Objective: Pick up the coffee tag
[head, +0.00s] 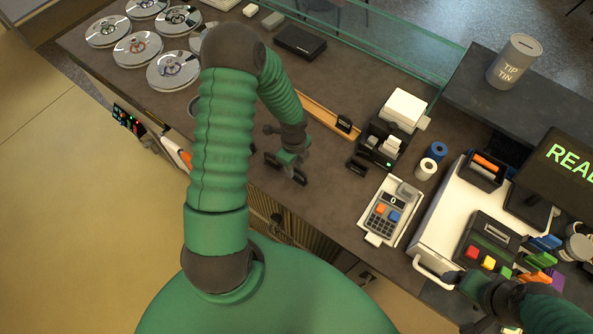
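Two small dark tags show in the head view, and their lettering is too small to read, so I cannot tell which is the coffee tag. One tag (345,123) stands at the right end of a wooden rail (318,113). The other tag (357,167) sits on the counter, just in front of the label printer. My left gripper (286,171) is above the counter near its front edge, left of both tags. Its two dark fingers are apart with nothing visible between them. My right gripper (466,281) is at the lower right by the white tray's handle; its fingers are unclear.
Several round metal well lids (173,71) cover the counter's left end. A printer (383,140), a keypad scale (388,212) and tape rolls (426,169) stand right of the tags. A white tray (436,235) and glass guard (385,38) bound the space. Bare counter (325,205) lies beside my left gripper.

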